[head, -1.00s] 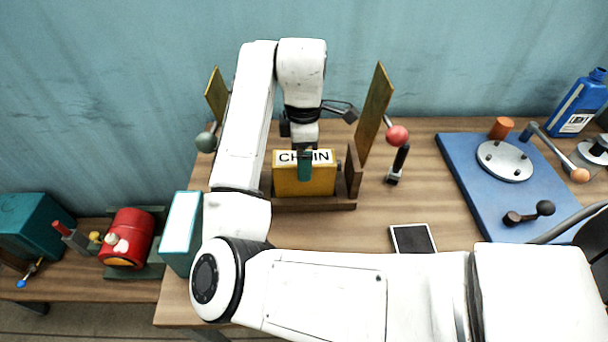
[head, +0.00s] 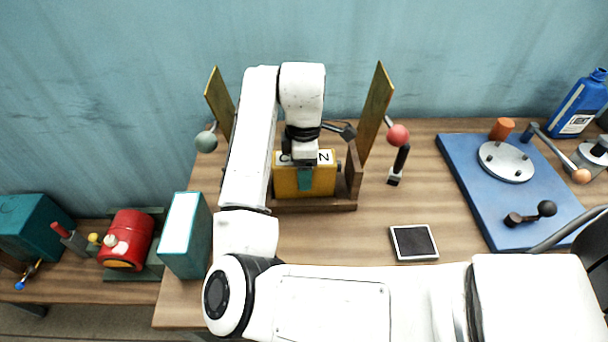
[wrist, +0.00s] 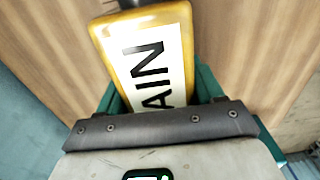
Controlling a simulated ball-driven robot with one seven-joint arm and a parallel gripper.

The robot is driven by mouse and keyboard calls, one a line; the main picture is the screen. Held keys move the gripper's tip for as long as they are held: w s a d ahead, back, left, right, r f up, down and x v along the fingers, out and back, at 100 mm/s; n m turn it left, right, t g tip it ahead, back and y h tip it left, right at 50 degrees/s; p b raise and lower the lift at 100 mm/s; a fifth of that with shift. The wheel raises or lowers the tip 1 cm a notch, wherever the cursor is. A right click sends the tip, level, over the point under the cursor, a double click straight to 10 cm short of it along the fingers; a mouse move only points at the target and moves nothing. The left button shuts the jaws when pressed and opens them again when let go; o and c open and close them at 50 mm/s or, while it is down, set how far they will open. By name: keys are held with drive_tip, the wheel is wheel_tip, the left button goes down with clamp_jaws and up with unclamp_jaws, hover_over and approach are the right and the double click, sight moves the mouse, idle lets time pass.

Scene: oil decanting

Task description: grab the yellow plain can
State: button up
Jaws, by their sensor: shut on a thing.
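A yellow can (head: 322,183) stands in a wooden holder, with a white top label of black letters. In the wrist view its label (wrist: 150,70) reads "AIN", the rest being covered by my gripper. No other yellow can is in view. My gripper (head: 305,180) is over the can from above. Its teal fingers reach down on either side of the can, and it is shut on it. The far finger is hidden in the head view.
The wooden holder (head: 300,205) has upright boards at its sides. A red ball lever (head: 398,135) stands to the right, a green ball (head: 207,142) to the left. A teal box (head: 185,240) is at the left table edge. A dark pad (head: 413,242) and blue plate (head: 480,210) lie to the right.

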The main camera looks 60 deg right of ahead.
drive_tip(key=c, duration=0.8)
drive_tip(key=shift+r, duration=0.1)
